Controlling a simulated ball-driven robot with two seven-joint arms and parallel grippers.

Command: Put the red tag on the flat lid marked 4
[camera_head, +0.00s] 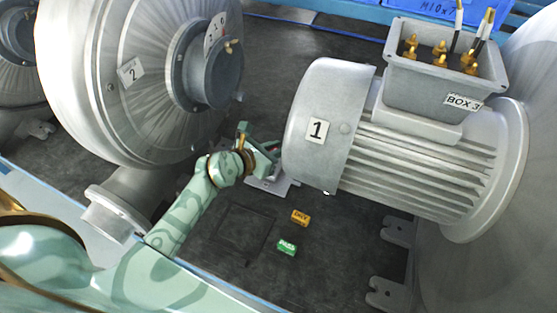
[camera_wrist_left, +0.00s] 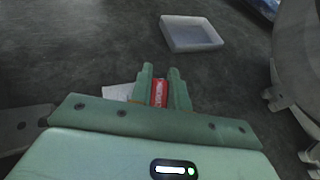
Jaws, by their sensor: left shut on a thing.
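My left gripper (camera_head: 268,155) reaches in beside the near-left end of the grey motor marked 1 (camera_head: 310,108). In the left wrist view its two fingers (camera_wrist_left: 159,88) are shut on the red tag (camera_wrist_left: 159,94), which has pale lettering too small to read. The tag is hidden in the head view. I cannot see a lid marked 4 in either view. My right gripper is not in view.
A yellow tag (camera_head: 300,217) and a green tag (camera_head: 287,248) lie on the dark mat. A blower housing marked 2 (camera_head: 110,80) stands left. An open terminal box marked BOX 3 (camera_head: 430,95) tops the motor. A pale shallow tray (camera_wrist_left: 192,34) lies ahead in the wrist view.

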